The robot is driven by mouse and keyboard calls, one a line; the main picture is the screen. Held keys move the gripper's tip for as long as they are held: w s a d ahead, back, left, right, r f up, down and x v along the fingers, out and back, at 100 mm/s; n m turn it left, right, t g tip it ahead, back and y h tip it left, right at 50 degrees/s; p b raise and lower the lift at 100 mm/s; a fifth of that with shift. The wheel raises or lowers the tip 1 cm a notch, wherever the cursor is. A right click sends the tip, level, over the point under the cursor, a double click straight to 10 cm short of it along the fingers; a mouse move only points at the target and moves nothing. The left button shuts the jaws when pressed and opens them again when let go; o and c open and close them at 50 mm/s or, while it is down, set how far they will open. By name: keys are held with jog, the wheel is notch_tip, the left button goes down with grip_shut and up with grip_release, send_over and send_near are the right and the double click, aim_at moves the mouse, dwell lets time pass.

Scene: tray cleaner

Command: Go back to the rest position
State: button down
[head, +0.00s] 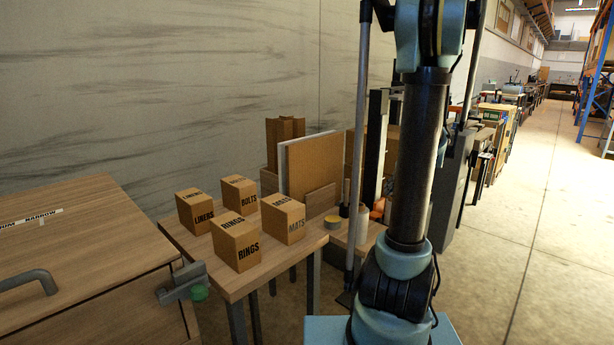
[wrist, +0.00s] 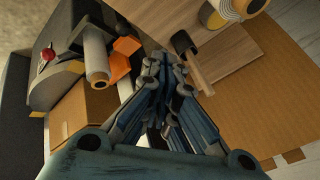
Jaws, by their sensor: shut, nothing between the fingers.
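My gripper (wrist: 166,62) shows in the wrist view with its fingers drawn together and nothing held between them. It is above or in front of a wooden surface with tools and boards around it; I cannot tell how near they are. In the head view my arm stands upright at the middle right, and the gripper itself does not show there.
Boxes marked LINERS (head: 196,211), BOLTS (head: 239,194), RINGS (head: 236,241) and MATS (head: 283,219) stand on a wooden table (head: 190,245). A cabinet with a handle (head: 28,281) is at left. Boards (head: 311,168) lean behind. Open floor (head: 535,230) lies right.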

jog(key=s+a+g+h, duration=0.1)
jog(key=s+a, duration=0.3)
jog(key=s, duration=0.4)
jog(key=s+a+n+g+h, duration=0.1)
jog(key=s+a, duration=0.3)
jog(key=s, duration=0.3)
jog(key=s+a+g+h, duration=0.1)
jog(key=s+a, duration=0.3)
jog(key=s, duration=0.4)
jog(key=s+f+h, duration=0.1)
jog(key=s+f, duration=0.4)
jog(key=s, duration=0.4)
jog(key=shift+f+n, duration=0.15)
jog(key=shift+n, duration=0.25)
jog(key=shift+s, duration=0.1)
